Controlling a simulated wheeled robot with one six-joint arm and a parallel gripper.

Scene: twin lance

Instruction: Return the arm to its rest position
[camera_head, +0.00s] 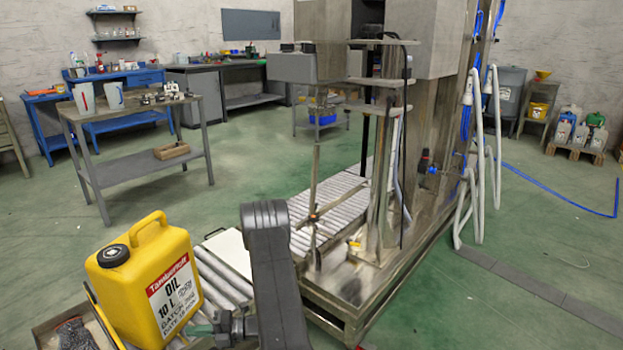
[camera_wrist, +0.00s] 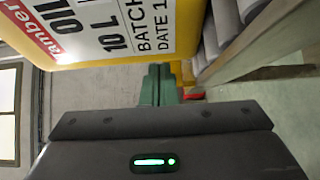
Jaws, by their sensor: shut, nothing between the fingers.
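My gripper (camera_wrist: 158,72) shows in the wrist view as two green fingers shut together with nothing between them. In the head view the gripper (camera_head: 198,330) is low in the picture, beside the lower right of a yellow oil canister (camera_head: 125,290). My dark grey arm link rises to its right. The canister has a black cap, a handle and a printed label, and stands upright. In the wrist view the canister (camera_wrist: 185,30) fills the top, close to the fingertips. Whether they touch it I cannot tell.
A roller conveyor (camera_head: 222,275) runs beside the canister into a metal machine frame (camera_head: 345,315). An open box (camera_head: 48,335) with dark contents is at the lower left. A table (camera_head: 140,168) with jugs stands farther back. Green floor is open between them.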

